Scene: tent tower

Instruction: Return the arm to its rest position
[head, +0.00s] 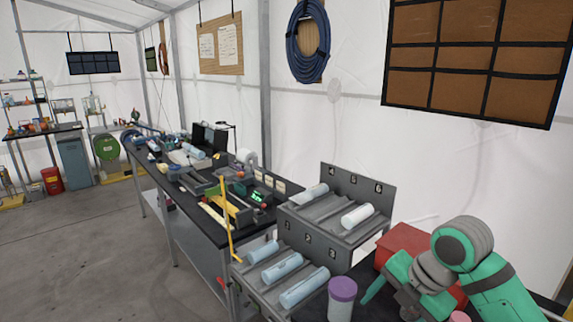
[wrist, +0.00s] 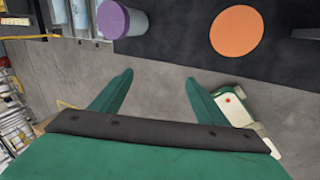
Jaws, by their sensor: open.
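My arm is green and grey and shows at the lower right of the head view, folded over the dark table beside a red box (head: 403,240). My gripper (wrist: 158,85) shows in the wrist view with its two green fingers apart and nothing between them. Grey floor lies beneath the fingers. In the head view the gripper's green finger points down and left near a jar with a purple lid (head: 342,297). The jar also shows in the wrist view (wrist: 122,22), beyond the fingers.
A grey stepped rack (head: 335,222) with several pale cylinders stands left of my arm. A long cluttered table (head: 190,215) runs back from it. In the wrist view an orange disc (wrist: 237,31) lies on the dark tabletop. Open grey floor (head: 90,255) is at the left.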

